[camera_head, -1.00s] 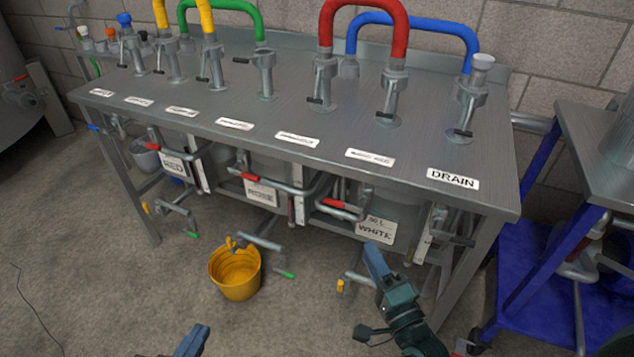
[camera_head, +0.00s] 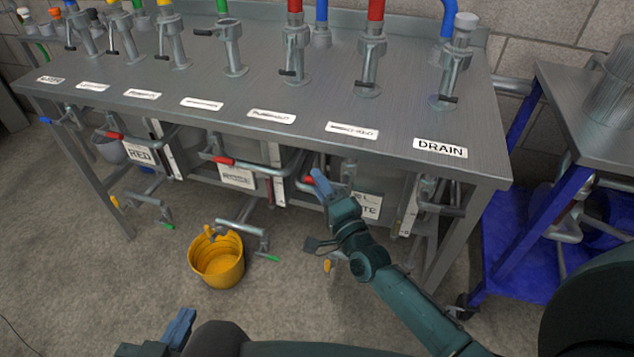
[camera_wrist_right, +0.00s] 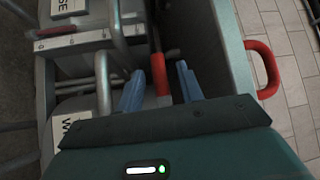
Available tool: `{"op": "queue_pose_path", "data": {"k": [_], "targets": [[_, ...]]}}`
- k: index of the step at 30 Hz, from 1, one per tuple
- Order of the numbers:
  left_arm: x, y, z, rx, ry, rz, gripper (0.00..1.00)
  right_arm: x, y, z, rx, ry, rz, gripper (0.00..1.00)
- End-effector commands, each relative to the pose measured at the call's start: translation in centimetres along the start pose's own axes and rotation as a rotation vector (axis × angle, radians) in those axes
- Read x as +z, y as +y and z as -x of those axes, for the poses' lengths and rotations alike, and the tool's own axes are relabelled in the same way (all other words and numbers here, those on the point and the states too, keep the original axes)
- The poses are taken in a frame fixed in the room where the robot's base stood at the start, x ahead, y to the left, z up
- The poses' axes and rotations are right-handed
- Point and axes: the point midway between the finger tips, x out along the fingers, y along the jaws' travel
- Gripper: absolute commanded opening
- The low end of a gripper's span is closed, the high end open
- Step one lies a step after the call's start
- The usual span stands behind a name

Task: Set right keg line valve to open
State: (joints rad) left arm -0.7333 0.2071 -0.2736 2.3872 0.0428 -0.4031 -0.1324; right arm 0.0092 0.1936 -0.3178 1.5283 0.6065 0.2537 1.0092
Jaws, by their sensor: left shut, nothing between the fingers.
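The right keg line valve has a red-tipped lever (camera_head: 308,180) under the table front, above the partly hidden WHITE sign (camera_head: 369,206). My right gripper (camera_head: 319,184) is at this lever. In the right wrist view the red lever (camera_wrist_right: 160,78) lies between the two blue fingers (camera_wrist_right: 160,92), which stand apart with gaps beside it. Whether either finger touches it, I cannot tell. My left gripper (camera_head: 180,328) is shut and empty, low in front of the table, far from the valve.
Similar red levers sit at the RED sign (camera_head: 139,153) and the ROSE sign (camera_head: 237,176). A yellow bucket (camera_head: 217,262) stands on the floor. The steel table (camera_head: 270,95) overhangs the valves. A blue cart (camera_head: 497,240) stands at right.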

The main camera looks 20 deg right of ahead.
Motion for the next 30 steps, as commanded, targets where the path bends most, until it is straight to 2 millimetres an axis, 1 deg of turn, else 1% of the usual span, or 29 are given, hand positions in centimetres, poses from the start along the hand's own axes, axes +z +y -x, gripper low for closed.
{"op": "queue_pose_path", "data": {"k": [1,5,14,27,28,30], "targets": [[0.2,0.0,-0.1,0.001,-0.002,-0.003,0.00,0.0,0.1,-0.6,0.000,0.000,0.000,0.37],[0.4,0.1,-0.1,0.002,-0.007,-0.006,0.00,0.0,0.0,-1.4,0.000,0.000,0.000,0.37],[0.3,0.1,-0.2,0.003,-0.006,-0.007,0.00,0.0,0.0,-1.6,0.001,0.000,0.000,0.37],[0.2,0.1,-0.3,0.004,-0.001,-0.010,0.00,0.0,0.0,-1.6,0.000,0.000,0.000,0.02],[0.2,0.1,-0.3,0.004,-0.001,-0.010,0.00,0.0,0.0,-1.6,0.000,0.000,0.000,0.00],[0.2,0.1,-0.3,0.004,-0.001,-0.010,0.00,0.0,0.0,-1.6,0.000,0.000,0.000,0.00]]}}
